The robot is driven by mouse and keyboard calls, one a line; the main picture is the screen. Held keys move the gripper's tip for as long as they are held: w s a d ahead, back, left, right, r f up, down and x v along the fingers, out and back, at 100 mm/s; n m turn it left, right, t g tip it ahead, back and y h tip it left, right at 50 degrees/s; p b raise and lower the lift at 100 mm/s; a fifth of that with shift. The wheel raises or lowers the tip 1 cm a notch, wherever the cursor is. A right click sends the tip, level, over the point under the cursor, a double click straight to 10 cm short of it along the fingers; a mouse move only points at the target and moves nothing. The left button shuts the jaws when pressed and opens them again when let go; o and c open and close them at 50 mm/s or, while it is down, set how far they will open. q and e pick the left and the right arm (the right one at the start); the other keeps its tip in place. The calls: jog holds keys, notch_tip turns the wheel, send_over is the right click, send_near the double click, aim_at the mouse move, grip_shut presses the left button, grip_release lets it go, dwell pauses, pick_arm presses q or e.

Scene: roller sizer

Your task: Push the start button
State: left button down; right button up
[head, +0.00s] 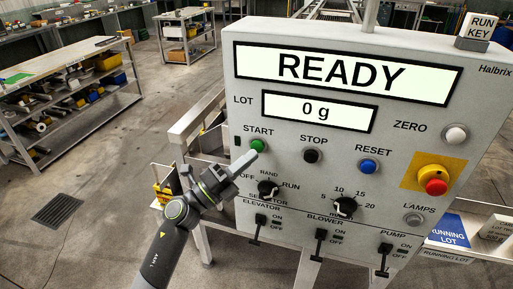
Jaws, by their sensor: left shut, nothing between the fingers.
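The green START button (257,145) is on the left side of the grey control panel (235,100), under the word START. My left gripper (248,158) comes in from the lower left. It is shut and empty, with its fingertips just below the button. I cannot tell whether they touch it. The upper display (340,73) reads READY and the LOT display (318,110) reads 0 g. My right gripper is not in view.
A black STOP button (312,156) and a blue RESET button (368,167) are to the right. The selector knob (268,189) is close beside my gripper. A red emergency button (435,186) is at the right. Shelved benches (75,100) stand behind.

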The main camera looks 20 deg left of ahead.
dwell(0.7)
pick_arm(q)
jog(key=shift+w, duration=0.45)
jog(key=shift+w, duration=0.45)
dwell(0.6)
dwell(0.3)
jog(key=shift+s, duration=0.95)
jog(key=shift+s+a+p, duration=0.1)
jog(key=shift+s+p, duration=0.9)
jog(key=shift+s, duration=1.45)
